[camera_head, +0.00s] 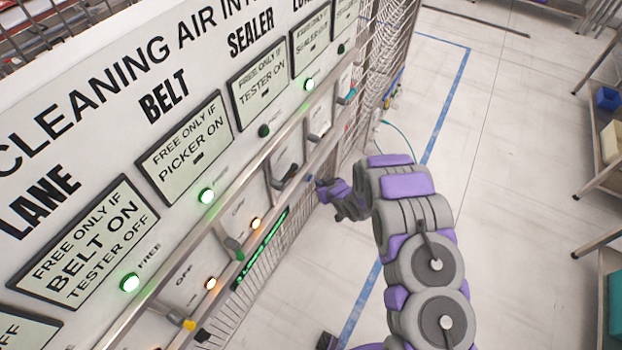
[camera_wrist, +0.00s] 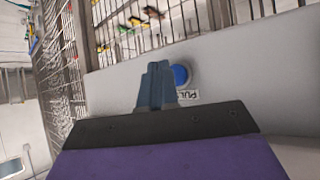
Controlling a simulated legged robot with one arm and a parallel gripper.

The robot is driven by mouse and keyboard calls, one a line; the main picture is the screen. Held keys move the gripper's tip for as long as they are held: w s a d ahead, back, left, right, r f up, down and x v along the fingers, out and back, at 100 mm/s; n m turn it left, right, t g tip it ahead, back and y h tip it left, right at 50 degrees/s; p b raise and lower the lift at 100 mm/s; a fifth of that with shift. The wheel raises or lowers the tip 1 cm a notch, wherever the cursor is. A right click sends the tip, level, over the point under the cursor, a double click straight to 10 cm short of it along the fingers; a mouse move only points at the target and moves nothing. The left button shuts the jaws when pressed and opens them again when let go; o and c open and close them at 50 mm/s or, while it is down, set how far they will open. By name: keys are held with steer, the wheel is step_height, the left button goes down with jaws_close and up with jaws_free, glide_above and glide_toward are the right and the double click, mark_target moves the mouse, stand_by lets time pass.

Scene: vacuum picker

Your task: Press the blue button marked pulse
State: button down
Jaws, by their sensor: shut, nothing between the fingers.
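The round blue button (camera_wrist: 181,75) shows in the wrist view on a pale grey panel, just right of my fingertips. A white label (camera_wrist: 188,95) beneath it reads "PUL", upside down, with the rest hidden behind my gripper. My gripper (camera_wrist: 156,68) is shut and empty, its tips pointing toward the panel beside the button. I cannot tell whether they touch the panel. In the head view my gripper (camera_head: 321,184) is close to the right end of the long control board; I cannot make out the button there.
The sign board (camera_head: 130,100) with lit green lamps and several levers fills the left of the head view. A wire mesh fence (camera_head: 362,75) stands beyond it. Shelves (camera_head: 600,150) stand at the far right. The floor between is clear, with blue tape lines.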

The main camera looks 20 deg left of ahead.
steer(key=shift+d, duration=0.15)
steer(key=d, duration=0.4)
steer(key=shift+s+d, duration=0.2)
steer(key=shift+d, duration=0.2)
stand_by(0.7)
